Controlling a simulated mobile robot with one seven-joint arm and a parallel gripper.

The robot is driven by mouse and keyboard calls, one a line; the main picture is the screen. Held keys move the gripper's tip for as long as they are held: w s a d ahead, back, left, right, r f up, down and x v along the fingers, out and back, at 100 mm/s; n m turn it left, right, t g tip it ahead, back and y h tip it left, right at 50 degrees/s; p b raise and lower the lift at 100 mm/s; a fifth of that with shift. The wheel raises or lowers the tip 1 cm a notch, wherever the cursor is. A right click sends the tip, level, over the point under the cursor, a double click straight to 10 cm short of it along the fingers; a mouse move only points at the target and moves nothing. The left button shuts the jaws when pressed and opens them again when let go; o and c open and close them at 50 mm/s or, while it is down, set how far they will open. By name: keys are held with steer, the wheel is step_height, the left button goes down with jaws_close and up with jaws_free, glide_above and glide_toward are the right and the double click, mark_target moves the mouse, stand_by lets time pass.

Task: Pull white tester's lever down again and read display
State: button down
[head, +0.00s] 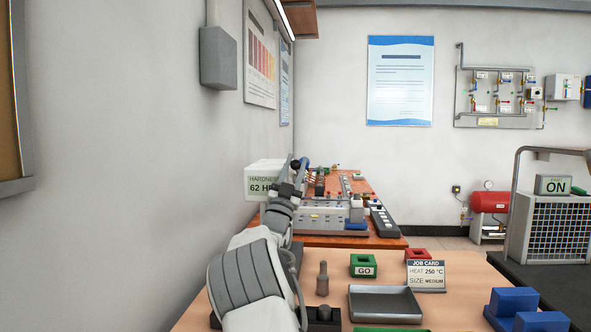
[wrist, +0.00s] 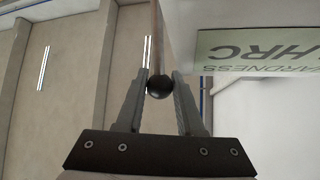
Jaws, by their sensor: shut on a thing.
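The white tester (head: 252,168) stands at the left by the wall in the head view. Its display (head: 261,185) reads HARDNESS and 62 H, with the end of the line hidden by my gripper (head: 298,172). In the wrist view, part of the display (wrist: 262,55) shows upside down with HRC and HARDNESS. There my gripper (wrist: 162,82) is shut on the black ball knob (wrist: 159,87) of the tester's lever (wrist: 157,35). The lever's thin rod runs up from the knob in that picture.
The near table holds a green GO bin (head: 364,265), a red bin (head: 417,256), a job card (head: 426,275) reading HEAT 250 °C and SIZE MEDIUM, a grey tray (head: 385,304) and blue blocks (head: 513,302). A rear bench (head: 392,243) carries equipment. The wall is close on the left.

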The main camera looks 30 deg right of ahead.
steer(key=c, duration=0.5)
jaws_free()
steer(key=shift+c, duration=0.2)
steer(key=v, duration=1.7)
steer(key=shift+a, duration=0.15)
steer(key=shift+s+f, duration=0.1)
steer(key=shift+f, duration=0.05)
